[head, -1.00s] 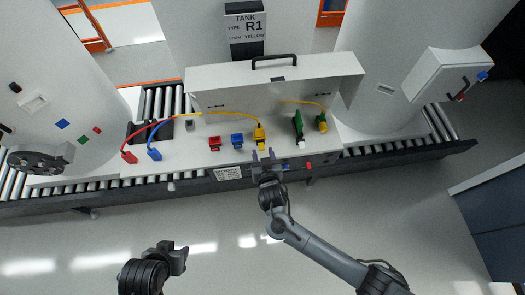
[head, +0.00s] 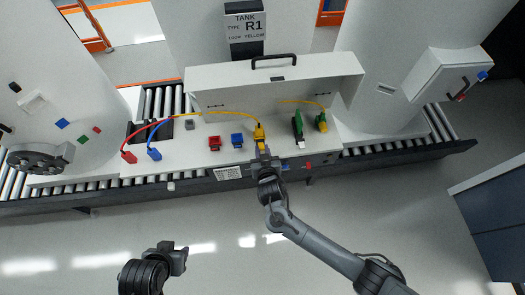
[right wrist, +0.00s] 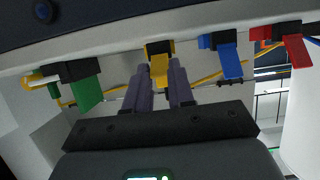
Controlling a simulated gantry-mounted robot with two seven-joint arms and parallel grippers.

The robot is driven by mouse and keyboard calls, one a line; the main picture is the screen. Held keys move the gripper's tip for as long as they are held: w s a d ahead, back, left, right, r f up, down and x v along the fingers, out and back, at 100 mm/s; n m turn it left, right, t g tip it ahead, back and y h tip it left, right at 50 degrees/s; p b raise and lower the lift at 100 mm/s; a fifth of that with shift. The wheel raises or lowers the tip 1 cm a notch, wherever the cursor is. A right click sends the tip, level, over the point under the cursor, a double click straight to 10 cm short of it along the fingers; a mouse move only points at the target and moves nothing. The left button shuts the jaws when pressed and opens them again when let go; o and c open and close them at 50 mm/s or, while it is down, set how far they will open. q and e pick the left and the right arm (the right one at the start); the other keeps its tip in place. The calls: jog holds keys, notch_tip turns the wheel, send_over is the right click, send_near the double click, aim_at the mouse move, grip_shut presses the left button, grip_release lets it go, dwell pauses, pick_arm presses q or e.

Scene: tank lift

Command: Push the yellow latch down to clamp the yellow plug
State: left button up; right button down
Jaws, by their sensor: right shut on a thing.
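The yellow plug (head: 259,131) sits in the yellow socket on the white panel, with a yellow cable arching left from it. The yellow latch (right wrist: 159,70) sticks out from its yellow housing (right wrist: 160,47) in the right wrist view. My right gripper (head: 263,154) is at the yellow socket. In the right wrist view its fingers (right wrist: 162,80) stand on either side of the latch, shut on it. In the head view the fingers partly hide the latch. My left gripper (head: 177,259) hangs low, away from the panel; its jaw opening is unclear.
A red latch (head: 215,143) and a blue latch (head: 237,140) are left of the yellow one. Loose red (head: 129,156) and blue (head: 154,153) plugs lie at the panel's left. Floor in front is free.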

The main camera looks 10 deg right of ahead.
jog(key=shift+f+b, duration=0.25)
jog(key=shift+b, duration=0.05)
jog(key=t+b, duration=0.1)
jog(key=b, duration=0.1)
jog(key=f+t+b, duration=0.1)
jog(key=b, duration=0.2)
jog(key=f+t+b, duration=0.1)
jog(key=t+b, duration=0.1)
jog(key=b, duration=0.1)
jog(key=shift+s+f, duration=0.15)
jog(key=shift+s, duration=0.1)
jog(key=shift+t+b, duration=0.3)
jog(key=shift+b, duration=0.25)
jog(key=shift+r, duration=0.25)
jog(key=c, duration=1)
grip_release()
jog(key=shift+o, duration=0.2)
jog(key=shift+s, duration=0.15)
